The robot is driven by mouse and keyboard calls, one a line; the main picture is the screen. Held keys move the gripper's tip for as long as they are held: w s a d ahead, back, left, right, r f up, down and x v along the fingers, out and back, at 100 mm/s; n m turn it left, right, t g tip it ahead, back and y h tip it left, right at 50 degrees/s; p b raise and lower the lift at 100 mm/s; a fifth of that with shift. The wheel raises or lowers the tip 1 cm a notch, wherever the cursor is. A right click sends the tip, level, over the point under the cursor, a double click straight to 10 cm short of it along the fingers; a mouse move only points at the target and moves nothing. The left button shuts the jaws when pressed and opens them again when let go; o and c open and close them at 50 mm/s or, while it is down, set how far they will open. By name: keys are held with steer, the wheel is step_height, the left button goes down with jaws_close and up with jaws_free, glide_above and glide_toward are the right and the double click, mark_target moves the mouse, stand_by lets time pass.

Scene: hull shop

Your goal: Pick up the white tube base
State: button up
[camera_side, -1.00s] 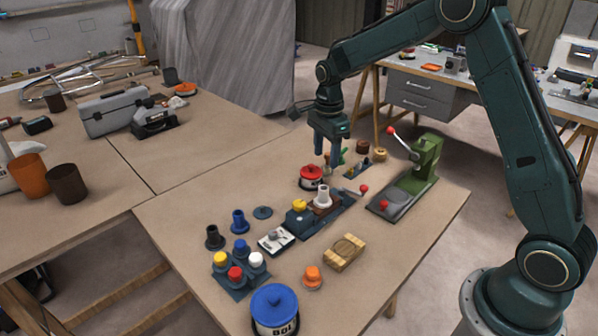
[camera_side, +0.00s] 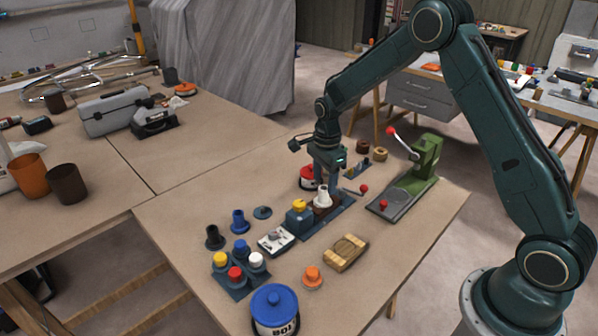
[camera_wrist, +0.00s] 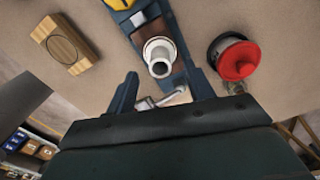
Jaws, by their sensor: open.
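The white tube base (camera_side: 323,195) stands upright on a brown block of the dark blue fixture (camera_side: 330,217), a wide flange below a narrower tube. In the wrist view the white tube base (camera_wrist: 160,56) is seen from above, between and beyond my fingers. My gripper (camera_side: 325,184) is above the tube base, pointing down, its fingers partly overlapping it in the side view. In the wrist view my gripper (camera_wrist: 160,84) is open, one finger on either side, with nothing held.
A red-lidded pot (camera_wrist: 235,58) stands close beside the right finger. A wooden block (camera_wrist: 64,43) lies to the left. A green lever press (camera_side: 415,175) stands on the right of the table. A yellow-topped part (camera_side: 299,206) sits on the same fixture.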

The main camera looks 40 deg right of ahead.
mark_target(324, 191)
steer(key=shift+f, duration=2.3)
steer(key=c, duration=1.1)
